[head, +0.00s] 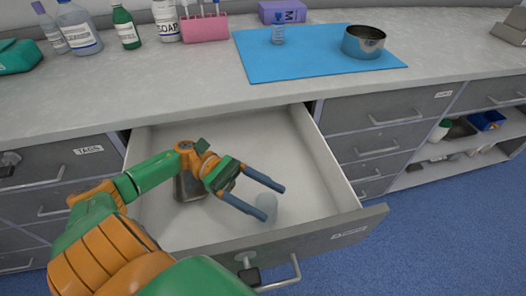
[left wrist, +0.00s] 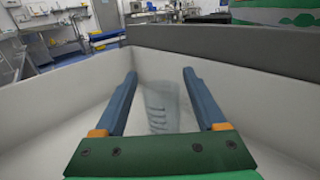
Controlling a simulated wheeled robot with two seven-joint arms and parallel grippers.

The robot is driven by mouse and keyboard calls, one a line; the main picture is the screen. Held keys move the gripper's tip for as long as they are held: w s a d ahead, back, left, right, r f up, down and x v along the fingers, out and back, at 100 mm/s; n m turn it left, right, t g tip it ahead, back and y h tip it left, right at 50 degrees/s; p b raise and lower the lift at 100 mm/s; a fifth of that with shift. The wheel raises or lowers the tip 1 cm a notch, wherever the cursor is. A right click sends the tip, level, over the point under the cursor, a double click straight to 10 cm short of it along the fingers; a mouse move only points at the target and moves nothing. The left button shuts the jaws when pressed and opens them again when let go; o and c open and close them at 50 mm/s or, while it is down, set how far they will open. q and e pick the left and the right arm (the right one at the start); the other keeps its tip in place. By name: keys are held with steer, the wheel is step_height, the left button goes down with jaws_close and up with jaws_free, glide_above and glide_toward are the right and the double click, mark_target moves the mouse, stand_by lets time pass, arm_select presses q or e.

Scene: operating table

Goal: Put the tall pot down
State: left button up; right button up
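A tall, dark metal pot (head: 187,188) stands in the open drawer, partly hidden behind my left arm. A translucent beaker (head: 266,207) is in the drawer near its front. My left gripper (head: 265,202) is open over the drawer, its two blue fingers spread, with the beaker at their tips. In the left wrist view the beaker (left wrist: 165,105), with dark measuring marks, shows between the open fingers (left wrist: 158,95); contact cannot be told. The fingers hold no pot. My right gripper is not recognisable in either view.
The open drawer (head: 336,180) has pale walls and much bare floor. Bottles and a pink rack (head: 204,27) line the back left. A small dark piece sits at the drawer handle.

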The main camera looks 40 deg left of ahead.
arm_select(q)
steer(key=shift+o, duration=0.2)
steer(key=shift+r, duration=0.25)
steer(key=shift+r+p, duration=0.9)
steer(key=shift+p, duration=0.3)
steer(key=a+f+b, duration=0.1)
steer(key=a+b, duration=0.4)
steer(key=a, duration=0.2)
steer(key=shift+s+a, duration=0.25)
steer(key=shift+s, duration=0.05)
steer(key=shift+d+f, duration=0.1)
